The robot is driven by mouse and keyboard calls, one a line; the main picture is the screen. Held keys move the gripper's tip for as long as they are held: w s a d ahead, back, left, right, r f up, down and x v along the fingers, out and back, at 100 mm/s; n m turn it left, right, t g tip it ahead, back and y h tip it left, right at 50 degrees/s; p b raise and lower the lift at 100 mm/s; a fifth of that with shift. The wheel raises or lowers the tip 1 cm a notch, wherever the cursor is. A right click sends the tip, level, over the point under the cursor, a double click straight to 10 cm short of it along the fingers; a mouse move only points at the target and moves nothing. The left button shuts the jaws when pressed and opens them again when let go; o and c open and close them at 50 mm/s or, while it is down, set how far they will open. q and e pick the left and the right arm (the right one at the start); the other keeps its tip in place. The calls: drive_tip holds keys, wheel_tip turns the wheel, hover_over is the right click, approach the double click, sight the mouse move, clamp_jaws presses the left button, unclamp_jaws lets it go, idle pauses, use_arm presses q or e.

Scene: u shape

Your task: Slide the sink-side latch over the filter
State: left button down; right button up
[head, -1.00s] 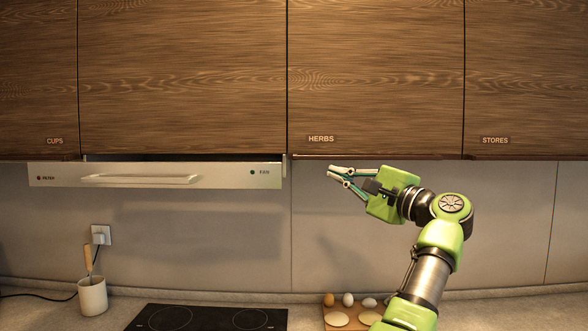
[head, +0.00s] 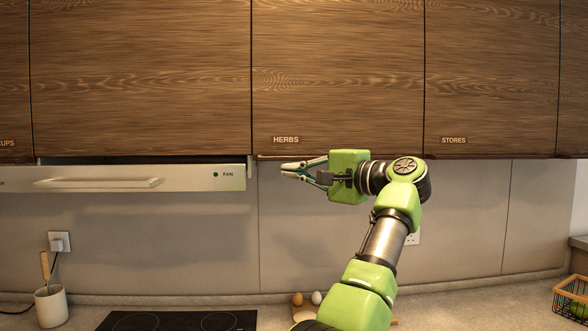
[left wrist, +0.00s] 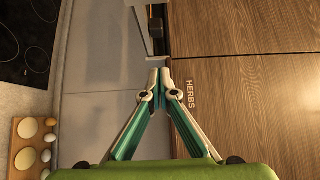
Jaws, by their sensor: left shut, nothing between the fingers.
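The range hood (head: 120,178) hangs under the wall cabinets at left, its pale front panel bearing a long handle. A narrow pale piece (head: 250,168) stands at the hood's right end, by the cabinet edge; I cannot tell whether it is the latch. A small grey piece (left wrist: 157,28) by the hood shows in the left wrist view. The filter itself is hidden from the head view. My left gripper (head: 284,170) is shut and empty, just under the HERBS cabinet, pointing left at the hood end, a short gap away. Its closed tips (left wrist: 160,74) show in the wrist view. My right gripper is out of view.
The HERBS cabinet (head: 338,80) is directly above my gripper. Below are the cooktop (head: 180,320), a utensil crock (head: 50,306) and eggs (head: 317,297) on a board. A wire basket (head: 571,297) stands at far right.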

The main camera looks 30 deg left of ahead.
use_arm(q)
drive_tip(key=s+p+x, duration=0.2)
drive_tip(key=x, duration=0.7)
drive_tip(key=shift+s+a, duration=0.3)
drive_tip(key=shift+a, duration=0.2)
drive_tip(key=shift+s+a+b, duration=0.6)
drive_tip(key=shift+a+b, duration=0.05)
drive_tip(key=shift+a, duration=0.25)
